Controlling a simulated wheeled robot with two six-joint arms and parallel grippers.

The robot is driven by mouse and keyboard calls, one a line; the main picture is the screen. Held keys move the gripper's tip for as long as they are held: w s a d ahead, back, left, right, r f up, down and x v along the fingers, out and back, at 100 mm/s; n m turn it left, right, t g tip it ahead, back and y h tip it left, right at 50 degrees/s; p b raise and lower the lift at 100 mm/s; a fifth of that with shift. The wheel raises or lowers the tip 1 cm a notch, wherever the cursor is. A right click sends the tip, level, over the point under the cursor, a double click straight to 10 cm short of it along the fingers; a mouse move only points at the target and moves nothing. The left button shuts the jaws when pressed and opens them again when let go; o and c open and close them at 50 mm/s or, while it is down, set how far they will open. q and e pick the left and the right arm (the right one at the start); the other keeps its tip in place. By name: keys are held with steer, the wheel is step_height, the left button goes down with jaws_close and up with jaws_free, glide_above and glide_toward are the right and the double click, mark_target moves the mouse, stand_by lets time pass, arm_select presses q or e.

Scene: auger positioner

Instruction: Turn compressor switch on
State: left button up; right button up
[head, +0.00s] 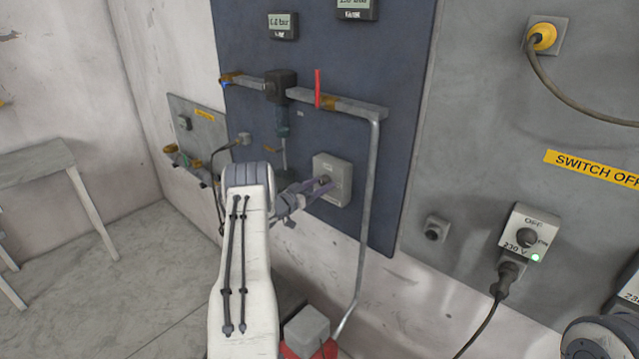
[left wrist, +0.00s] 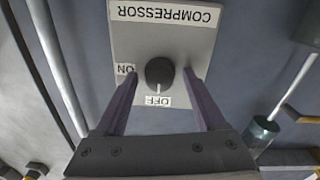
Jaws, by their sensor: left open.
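The compressor switch is a light grey box (head: 343,168) on the dark blue wall panel. In the left wrist view the box (left wrist: 196,44) appears upside down, with a COMPRESSOR label (left wrist: 165,14). Its dark round knob (left wrist: 159,72) has a light mark pointing at the OFF label (left wrist: 157,101); the ON label (left wrist: 125,69) is to the left. My left gripper (head: 322,187) is at the front of the box. Its two purple-grey fingers are open, one on each side of the knob, with a gap to it. The right gripper does not show.
A metal pipe (head: 366,200) runs down just right of the switch box. A pipe with a red lever (head: 317,88) crosses above it. At the right are a 230 V switch box (head: 527,232) with a green light and a yellow plug (head: 543,38).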

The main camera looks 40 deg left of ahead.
arm_select(q)
jaws_close()
stand_by(0.3)
steer(key=m+b, duration=0.2)
steer(key=b, duration=0.2)
steer(key=m+b, duration=0.3)
steer(key=b, duration=0.1)
steer(key=m+b, duration=0.2)
steer(key=b, duration=0.2)
steer(key=shift+f+m, duration=0.25)
steer(key=shift+m, duration=0.05)
steer(key=m+b, duration=0.8)
steer(key=b, duration=0.4)
steer(key=shift+d+r, duration=0.1)
steer(key=shift+r+m+b, duration=0.2)
steer(key=shift+m+b, duration=0.9)
steer(key=shift+b, duration=0.05)
